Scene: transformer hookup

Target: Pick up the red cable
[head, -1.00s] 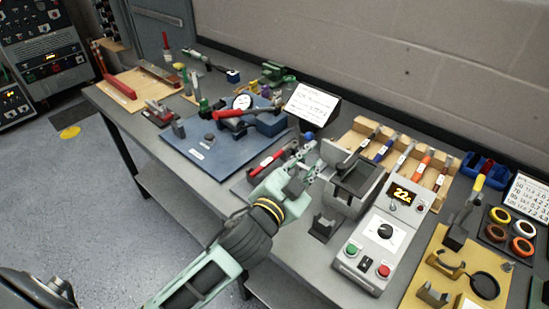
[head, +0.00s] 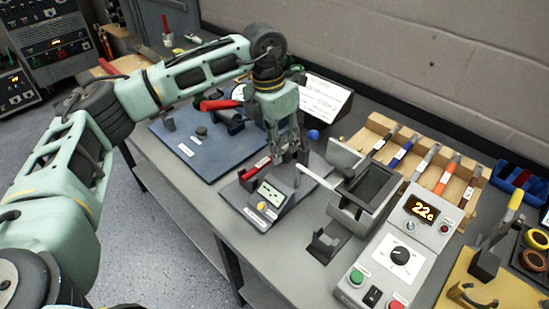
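My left gripper (head: 290,153) points down over the bench, just behind a small grey meter box (head: 266,201). Its dark fingertips are close together and overlap the clutter there, so I cannot tell if they hold anything. A short red piece with a pale label (head: 256,168) lies beside the fingertips, behind the meter box. I cannot tell for sure which red piece is the cable. My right gripper is out of view.
A grey clamp-like fixture (head: 362,185) and a control box reading 22 (head: 405,245) stand right of the gripper. A wooden rack (head: 465,185) with several coloured handles is behind them. A yellow plate (head: 495,290) lies at the lower right. A white card (head: 322,97) stands at the back.

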